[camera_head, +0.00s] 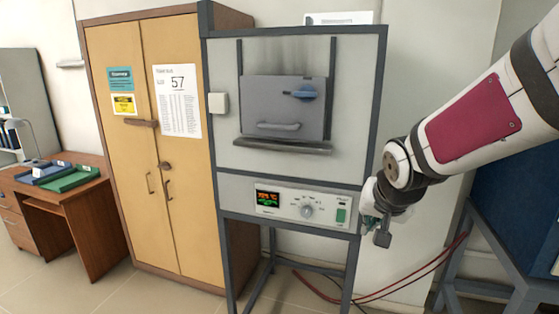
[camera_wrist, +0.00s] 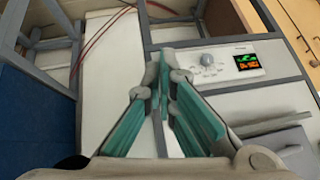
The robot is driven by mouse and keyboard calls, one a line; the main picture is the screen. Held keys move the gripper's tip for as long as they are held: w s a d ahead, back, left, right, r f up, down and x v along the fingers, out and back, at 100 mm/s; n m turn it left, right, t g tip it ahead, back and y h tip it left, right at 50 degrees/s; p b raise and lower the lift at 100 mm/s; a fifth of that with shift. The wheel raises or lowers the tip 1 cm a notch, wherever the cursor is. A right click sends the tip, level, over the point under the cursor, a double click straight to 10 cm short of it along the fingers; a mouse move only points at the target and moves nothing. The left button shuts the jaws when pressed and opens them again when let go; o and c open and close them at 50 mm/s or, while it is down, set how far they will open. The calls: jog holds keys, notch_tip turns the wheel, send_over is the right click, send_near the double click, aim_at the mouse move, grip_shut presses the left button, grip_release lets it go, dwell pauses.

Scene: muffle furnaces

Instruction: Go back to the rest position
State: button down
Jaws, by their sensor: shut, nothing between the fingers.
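My arm reaches in from the right in the head view. My gripper (camera_head: 382,238) points downward beside the right edge of the furnace's control panel. In the wrist view my gripper (camera_wrist: 162,65) is shut, with its fingertips together and nothing between them. The muffle furnace (camera_head: 360,100) is a grey cabinet on a dark stand. Its door (camera_head: 285,105) is down over the opening, with a blue knob and a handle. The control panel (camera_head: 300,206) has a lit display, a dial and a green switch; it also shows in the wrist view (camera_wrist: 208,65).
A wooden cupboard (camera_head: 190,190) with posted sheets stands left of the furnace. A desk (camera_head: 95,200) with blue and green trays is at the far left. A dark blue unit on a grey frame (camera_head: 470,230) is at the right. Red cables (camera_head: 400,285) lie on the floor.

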jog(key=s+r+n, duration=0.2)
jog(key=s, duration=1)
jog(key=s+r+n+g, duration=0.1)
jog(key=s+r+n, duration=0.1)
jog(key=s, duration=0.9)
jog(key=shift+s+r+g+y+b, duration=0.3)
jog(key=shift+s+r+b, duration=0.05)
jog(key=shift+s+b, duration=0.05)
